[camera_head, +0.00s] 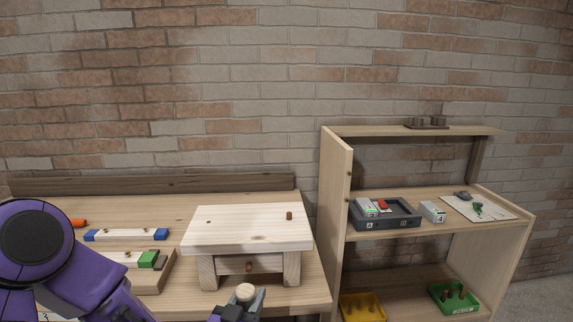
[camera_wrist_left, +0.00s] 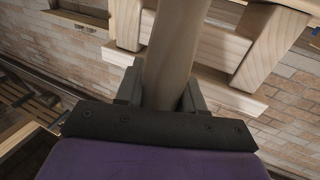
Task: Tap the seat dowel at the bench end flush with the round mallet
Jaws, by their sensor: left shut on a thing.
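A small pale wooden bench (camera_head: 245,228) stands on the worktable. A brown seat dowel (camera_head: 289,215) sticks up from the seat at its right end. Another brown dowel end (camera_head: 249,267) shows on the bench's front rail. My left gripper (camera_head: 240,308) is in front of the bench, low in the head view, shut on the wooden mallet, whose round pale end (camera_head: 245,292) shows there. In the left wrist view the mallet's round wooden shaft (camera_wrist_left: 175,55) stands between the jaws (camera_wrist_left: 160,98); bench parts (camera_wrist_left: 268,45) show behind it. The mallet is apart from the seat dowel.
Left of the bench lie a blue-ended wooden piece (camera_head: 127,235) and a green-marked block (camera_head: 148,259). A shelf unit (camera_head: 337,190) at right holds a dark tray (camera_head: 370,224), a yellow bin (camera_head: 362,308) and a green bin (camera_head: 455,297). Space above the bench is clear.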

